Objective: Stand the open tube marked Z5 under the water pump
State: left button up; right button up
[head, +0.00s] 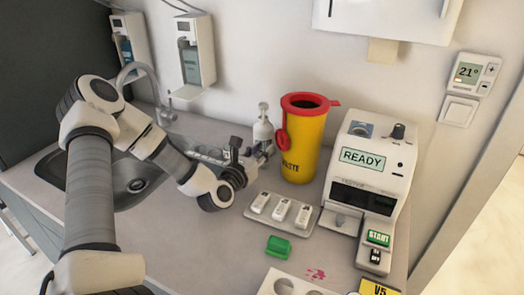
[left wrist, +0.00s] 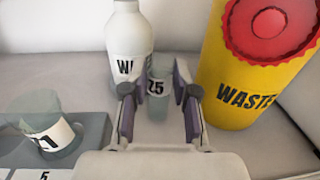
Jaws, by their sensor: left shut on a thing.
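The open tube marked Z5 (left wrist: 158,88) is clear with a white label and stands upright between the fingers of my left gripper (left wrist: 159,105), which is shut on it. In the head view my left gripper (head: 258,156) is beside the white water pump bottle (head: 263,130), and the tube is hard to make out there. In the left wrist view the pump bottle (left wrist: 130,35) stands just behind and left of the tube. Its label is partly covered, and its top is cut off, so I cannot tell whether the spout is over the tube. My right gripper is not in view.
A yellow waste bin (head: 303,145) with a red lid stands close right of the pump. Another clear tube (left wrist: 45,122) sits in a grey rack (left wrist: 92,130) at left. A tray (head: 254,216), a green object (head: 278,247) and a READY machine (head: 368,165) are nearer or further right. The sink (head: 130,180) is left.

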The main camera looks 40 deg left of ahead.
pick_arm(q)
jog(key=shift+a, duration=0.1)
jog(key=shift+f, duration=0.1)
jog(key=o, duration=0.8)
jog(key=shift+s, duration=0.2)
jog(key=shift+c, duration=0.2)
jog(key=shift+w, duration=0.15)
